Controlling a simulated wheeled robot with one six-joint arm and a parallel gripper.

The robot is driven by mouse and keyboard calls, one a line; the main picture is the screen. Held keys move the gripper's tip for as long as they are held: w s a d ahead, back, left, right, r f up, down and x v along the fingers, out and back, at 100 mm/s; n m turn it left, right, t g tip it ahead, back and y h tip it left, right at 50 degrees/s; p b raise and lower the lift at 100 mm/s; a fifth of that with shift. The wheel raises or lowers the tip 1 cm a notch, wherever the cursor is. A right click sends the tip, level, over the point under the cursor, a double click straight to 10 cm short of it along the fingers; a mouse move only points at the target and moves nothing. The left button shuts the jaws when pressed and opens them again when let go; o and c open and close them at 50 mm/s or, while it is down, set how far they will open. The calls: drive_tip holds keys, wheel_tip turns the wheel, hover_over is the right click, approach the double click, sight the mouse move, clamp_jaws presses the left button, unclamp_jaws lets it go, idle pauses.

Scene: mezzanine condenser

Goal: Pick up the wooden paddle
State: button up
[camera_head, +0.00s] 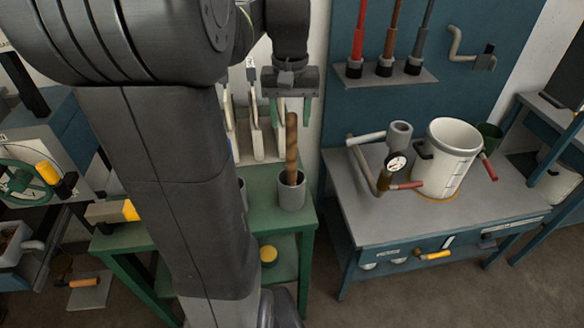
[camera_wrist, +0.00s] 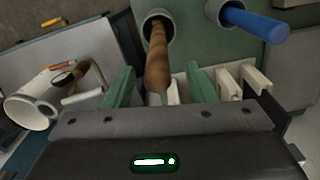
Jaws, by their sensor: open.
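The wooden paddle (camera_head: 292,148) stands upright, tilted slightly, in a grey cup (camera_head: 291,195) on the green table. Its brown shaft shows; its lower part is hidden inside the cup. My gripper (camera_head: 290,110) hangs over it, pointing down, with its two green fingers apart and empty. In the wrist view, the paddle (camera_wrist: 157,62) rises from its cup (camera_wrist: 149,22) toward my gripper (camera_wrist: 161,88), and its top end appears between the open fingers. I cannot tell whether the top is level with the fingertips in depth. No contact is visible.
A second cup holding a blue-handled tool (camera_wrist: 258,24) stands beside the paddle's cup. Upright white-handled tools (camera_head: 256,130) stand behind it. At right, a grey bench (camera_head: 395,220) bears a white pot (camera_head: 450,150) and a pipe with a gauge (camera_head: 396,163).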

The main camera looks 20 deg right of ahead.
sight(291, 134)
drive_tip(key=shift+s+f, duration=0.15)
drive_tip(key=shift+f, duration=0.2)
drive_tip(key=shift+d+f, duration=0.1)
drive_tip(key=shift+f, duration=2.1)
drive_tip(key=c, duration=1.1)
